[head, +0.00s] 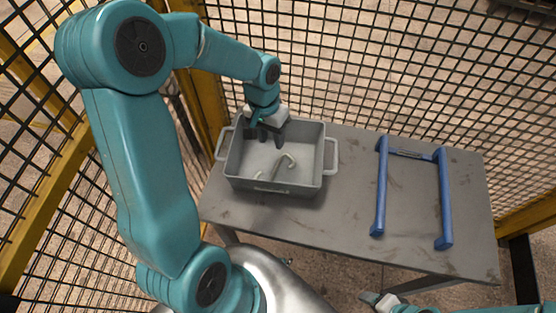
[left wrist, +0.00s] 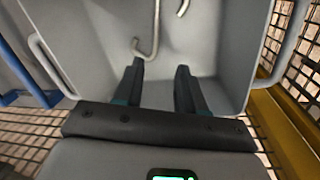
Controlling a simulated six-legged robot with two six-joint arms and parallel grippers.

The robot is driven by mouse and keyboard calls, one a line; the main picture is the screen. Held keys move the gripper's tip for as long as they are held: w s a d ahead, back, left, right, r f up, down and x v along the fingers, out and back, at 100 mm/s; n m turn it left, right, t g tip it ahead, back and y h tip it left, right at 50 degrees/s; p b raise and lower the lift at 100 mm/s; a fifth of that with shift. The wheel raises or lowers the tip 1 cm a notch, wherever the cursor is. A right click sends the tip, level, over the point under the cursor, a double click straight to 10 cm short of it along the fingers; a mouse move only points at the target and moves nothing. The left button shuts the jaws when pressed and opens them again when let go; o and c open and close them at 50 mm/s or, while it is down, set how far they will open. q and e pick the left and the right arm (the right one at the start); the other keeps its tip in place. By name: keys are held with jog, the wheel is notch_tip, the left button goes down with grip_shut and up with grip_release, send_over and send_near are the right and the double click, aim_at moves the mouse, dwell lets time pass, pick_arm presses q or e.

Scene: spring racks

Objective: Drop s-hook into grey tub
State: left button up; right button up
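The grey tub (head: 272,187) stands on the left part of the table, with a light handle at each side. The pale s-hook (head: 287,160) shows inside the tub's outline, apparently on its floor; its contact with the floor is not clear. My left gripper (head: 265,142) is over the back of the tub, pointing down, with its fingers apart. In the left wrist view the left gripper (left wrist: 158,75) has an empty gap between its fingers, and the s-hook (left wrist: 155,30) is beyond the fingertips. My right gripper (head: 372,299) is at the bottom edge, partly cut off.
A blue rack frame (head: 381,190) is on the right part of the grey table (head: 340,210). Table surface between the tub and the rack is clear. Black mesh fencing (head: 400,60) with yellow posts (head: 205,100) closes in the back and sides.

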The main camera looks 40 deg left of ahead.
pick_arm(q)
notch_tip(320, 180, up, 16)
jog(key=a+p, duration=0.1)
jog(key=shift+s+a, duration=0.15)
jog(key=shift+a, duration=0.25)
